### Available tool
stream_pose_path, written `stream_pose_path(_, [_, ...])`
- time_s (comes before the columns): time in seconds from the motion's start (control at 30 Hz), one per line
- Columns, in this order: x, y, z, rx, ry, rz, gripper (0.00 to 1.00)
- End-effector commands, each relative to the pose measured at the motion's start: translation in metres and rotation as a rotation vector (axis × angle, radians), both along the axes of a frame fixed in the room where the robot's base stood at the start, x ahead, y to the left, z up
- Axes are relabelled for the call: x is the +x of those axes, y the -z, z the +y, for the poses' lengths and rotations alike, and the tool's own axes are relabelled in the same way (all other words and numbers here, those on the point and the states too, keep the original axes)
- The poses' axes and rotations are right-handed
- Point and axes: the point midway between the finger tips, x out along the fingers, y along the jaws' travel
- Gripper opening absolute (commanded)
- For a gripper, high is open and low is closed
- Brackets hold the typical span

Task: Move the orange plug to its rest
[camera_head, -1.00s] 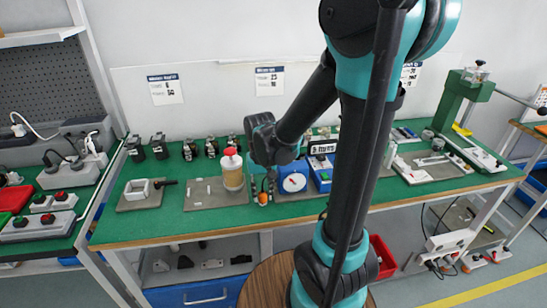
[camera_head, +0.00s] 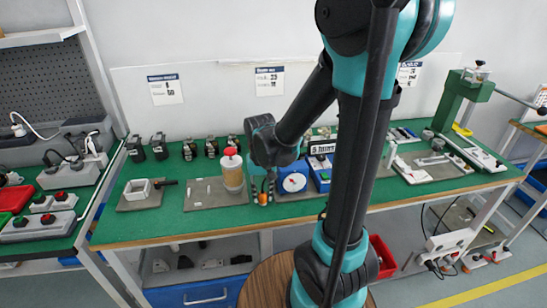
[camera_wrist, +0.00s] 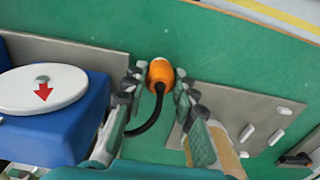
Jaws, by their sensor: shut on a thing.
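The orange plug (camera_wrist: 160,72) sits between the two fingertips of my gripper (camera_wrist: 161,80) in the wrist view. The fingers are shut on it, one on each side. A black cable curves from the plug down toward the lower left. In the head view my gripper (camera_head: 263,190) points down at the front part of the green bench, and a small orange bit of the plug (camera_head: 262,198) shows between the fingers. A blue box with a white dial and red arrow (camera_wrist: 42,90) is left of the plug in the wrist view. I cannot tell which thing is the plug's rest.
The blue dial box (camera_head: 292,184) is close on the right. Green bench surface (camera_wrist: 235,60) is bare beyond the plug.

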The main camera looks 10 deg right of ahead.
Motion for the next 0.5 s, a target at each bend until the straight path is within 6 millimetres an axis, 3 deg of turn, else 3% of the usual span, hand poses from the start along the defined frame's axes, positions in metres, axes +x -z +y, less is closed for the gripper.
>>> stream_pose_path(0.07, [-0.0003, 0.0002, -0.0001, 0.0, 0.0, 0.0, 0.0])
stream_pose_path(0.1, [-0.0003, 0.0002, -0.0001, 0.0, 0.0, 0.0, 0.28])
stream_pose_path(0.27, [-0.0003, 0.0002, 0.0, 0.0, 0.0, 0.0, 0.47])
stream_pose_path(0.5, [-0.0002, 0.0001, 0.0, 0.0, 0.0, 0.0, 0.47])
